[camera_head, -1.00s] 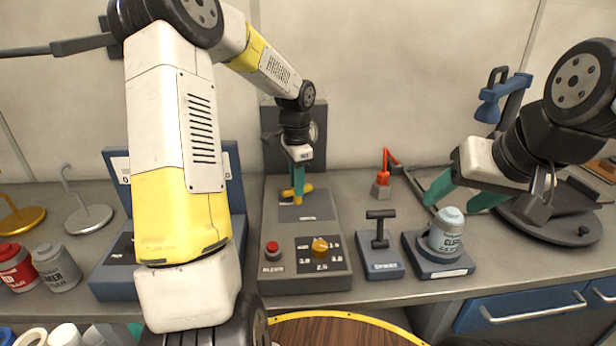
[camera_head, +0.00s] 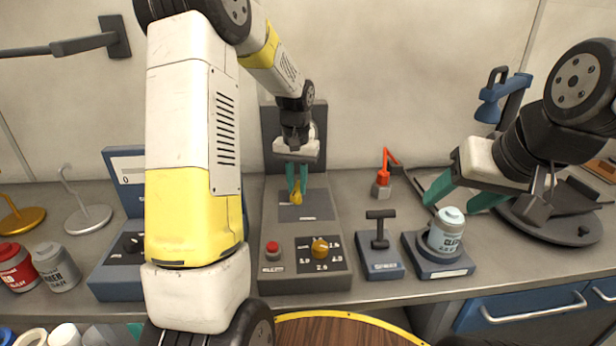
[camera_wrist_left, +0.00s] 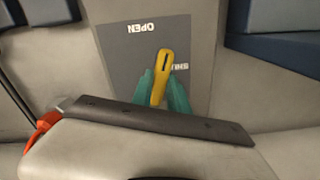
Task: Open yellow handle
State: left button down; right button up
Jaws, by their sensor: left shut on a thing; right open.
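The yellow handle (camera_head: 297,197) sits on the dark plate of a grey bench unit (camera_head: 273,225). My left gripper (camera_head: 297,180) reaches down from above and is shut on it. In the left wrist view the handle (camera_wrist_left: 163,68) stands between the two teal fingertips (camera_wrist_left: 162,92). Its free end, with a dark slot, points toward the top of that view. The word OPEN (camera_wrist_left: 142,28) is on the plate, and a SHUT label (camera_wrist_left: 180,67) is partly hidden beside the handle. My right gripper (camera_head: 460,196) is open above a pale blue canister (camera_head: 446,232), apart from it.
The unit's front has a red button (camera_head: 272,247) and an orange knob (camera_head: 320,247). A T-handled block (camera_head: 381,255) and the canister's stand (camera_head: 438,266) are to its right. A small red lamp-like thing (camera_head: 383,175) stands behind. Red and grey cans are at left.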

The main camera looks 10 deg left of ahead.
aim_at(297, 188)
pick_arm(q)
jog(key=shift+w+r+n, duration=0.1)
jog(key=shift+n, duration=1.7)
jog(key=c, duration=1.3)
grip_release()
notch_tip(297, 188, up, 8)
jog(key=shift+f, duration=0.15)
